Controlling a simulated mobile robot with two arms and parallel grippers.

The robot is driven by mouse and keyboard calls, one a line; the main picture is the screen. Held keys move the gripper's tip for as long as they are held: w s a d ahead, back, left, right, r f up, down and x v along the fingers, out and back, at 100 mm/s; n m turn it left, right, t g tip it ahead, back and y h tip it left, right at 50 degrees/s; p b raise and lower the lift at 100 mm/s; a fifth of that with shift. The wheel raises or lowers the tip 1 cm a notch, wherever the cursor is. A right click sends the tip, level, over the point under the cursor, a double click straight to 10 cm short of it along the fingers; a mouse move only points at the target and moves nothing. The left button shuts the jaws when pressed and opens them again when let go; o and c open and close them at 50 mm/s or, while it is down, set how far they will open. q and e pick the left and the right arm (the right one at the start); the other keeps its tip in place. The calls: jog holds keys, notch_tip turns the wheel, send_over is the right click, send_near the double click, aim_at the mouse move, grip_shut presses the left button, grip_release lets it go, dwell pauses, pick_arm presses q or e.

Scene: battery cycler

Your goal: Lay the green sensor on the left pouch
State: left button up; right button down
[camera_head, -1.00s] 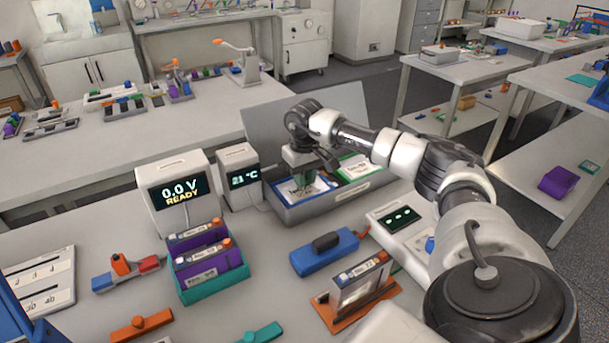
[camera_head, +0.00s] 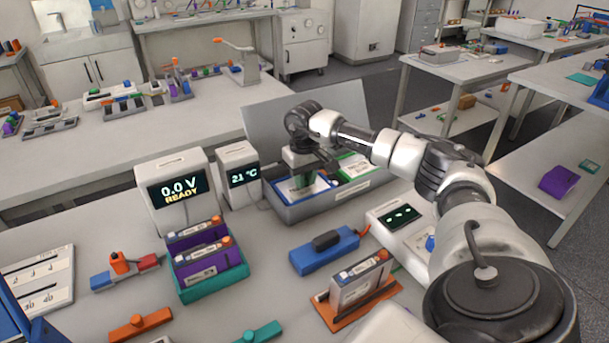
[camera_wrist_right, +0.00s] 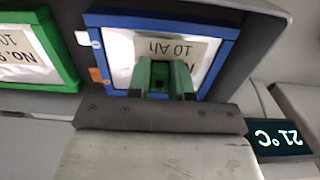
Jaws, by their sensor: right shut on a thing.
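The left pouch (camera_wrist_right: 122,42) is a white pouch in a blue frame, labelled 10 Ah, in the grey tray box; it also shows in the head view (camera_head: 319,187). My right gripper (camera_wrist_right: 162,75) is over this pouch, its fingers pointing at the label; it shows in the head view (camera_head: 303,182) too. It is shut on the small green sensor (camera_wrist_right: 161,72), which is mostly hidden between the fingers. I cannot tell whether the sensor touches the pouch. My left gripper is not in view.
A second pouch in a green frame (camera_head: 354,167) lies to the right in the same grey box (camera_head: 290,215). The box's lid (camera_head: 290,120) stands up behind. A 21 °C display (camera_head: 243,175) stands close on the left, and a white device (camera_head: 400,222) on the right.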

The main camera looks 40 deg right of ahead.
jog(key=shift+f, duration=0.15)
jog(key=c, duration=0.9)
grip_release()
jog(key=shift+c, duration=0.2)
notch_tip(320, 180, up, 11)
jog(key=b, duration=0.1)
jog(key=shift+f, duration=0.2)
